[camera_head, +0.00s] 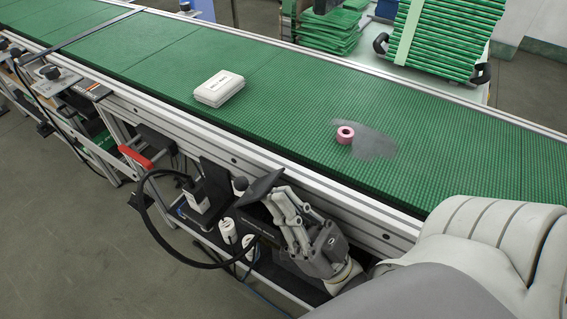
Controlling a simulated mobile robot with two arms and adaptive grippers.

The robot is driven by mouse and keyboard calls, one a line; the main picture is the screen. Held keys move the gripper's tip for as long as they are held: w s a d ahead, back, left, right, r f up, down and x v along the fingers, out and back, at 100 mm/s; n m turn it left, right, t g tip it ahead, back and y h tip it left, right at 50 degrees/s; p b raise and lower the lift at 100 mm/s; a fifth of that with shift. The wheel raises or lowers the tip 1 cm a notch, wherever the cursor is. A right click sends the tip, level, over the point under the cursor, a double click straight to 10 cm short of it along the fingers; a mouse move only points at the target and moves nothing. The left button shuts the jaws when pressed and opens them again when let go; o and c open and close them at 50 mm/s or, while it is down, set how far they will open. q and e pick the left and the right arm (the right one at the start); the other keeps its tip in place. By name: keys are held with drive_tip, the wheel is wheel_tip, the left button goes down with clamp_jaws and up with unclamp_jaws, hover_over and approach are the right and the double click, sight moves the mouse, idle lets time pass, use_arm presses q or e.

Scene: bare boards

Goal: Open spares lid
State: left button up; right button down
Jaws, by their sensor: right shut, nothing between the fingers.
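A small white box (219,88) with a closed lid sits on the green belt, left of centre. My right gripper (283,203) is at the lower middle, in front of the belt's near rail and well to the right of and nearer than the box. Its fingers are shut with nothing between them, and it is apart from the box. My left gripper is not in view.
The green belt (290,100) runs across the view with metal rails. A pink tape roll (345,134) lies on it beside a grey patch. A red handle (135,157), a black cable and dark fittings are on the near side. Green stacked panels (445,35) stand behind.

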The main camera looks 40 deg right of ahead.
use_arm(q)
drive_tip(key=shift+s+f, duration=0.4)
